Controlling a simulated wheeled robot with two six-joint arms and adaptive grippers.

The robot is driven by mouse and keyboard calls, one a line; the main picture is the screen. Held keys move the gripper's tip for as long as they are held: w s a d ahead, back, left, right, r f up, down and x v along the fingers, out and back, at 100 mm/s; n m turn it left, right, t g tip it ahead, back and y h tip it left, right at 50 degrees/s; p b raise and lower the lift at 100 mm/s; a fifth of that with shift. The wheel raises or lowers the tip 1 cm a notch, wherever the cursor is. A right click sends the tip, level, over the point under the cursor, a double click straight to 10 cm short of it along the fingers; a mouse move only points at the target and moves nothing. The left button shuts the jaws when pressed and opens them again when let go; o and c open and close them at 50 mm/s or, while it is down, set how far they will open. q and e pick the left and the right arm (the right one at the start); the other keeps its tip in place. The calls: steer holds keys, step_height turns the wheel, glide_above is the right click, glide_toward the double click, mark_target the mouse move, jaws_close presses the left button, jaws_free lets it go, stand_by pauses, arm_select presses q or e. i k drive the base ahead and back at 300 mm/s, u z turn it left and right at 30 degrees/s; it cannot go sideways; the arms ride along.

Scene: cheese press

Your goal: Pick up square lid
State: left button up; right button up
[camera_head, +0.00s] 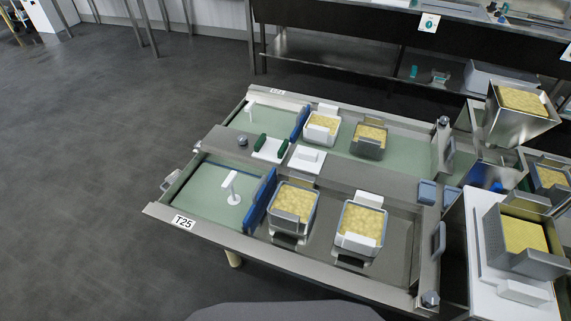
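A white square lid (307,159) with a raised block-like handle lies flat on the metal divider between the two basins of the press table. It is in the middle of the head view, close to a white piece with green bars (270,148) on its left. Neither of my grippers shows in the head view. No hand is at the lid.
The press table (331,182) holds several square moulds filled with yellow curd, such as a near one (293,202) and a far one (322,127). Blue plates (259,200) stand upright in the basins. More filled containers (524,239) stand at the right. The grey floor at left is clear.

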mark_target(305, 159)
steer(key=u, duration=0.9)
steer(key=k, duration=1.2)
steer(key=u, duration=1.15)
steer(key=i, duration=2)
steer(key=z, duration=1.4)
steer(key=i, duration=0.65)
steer(key=z, duration=0.8)
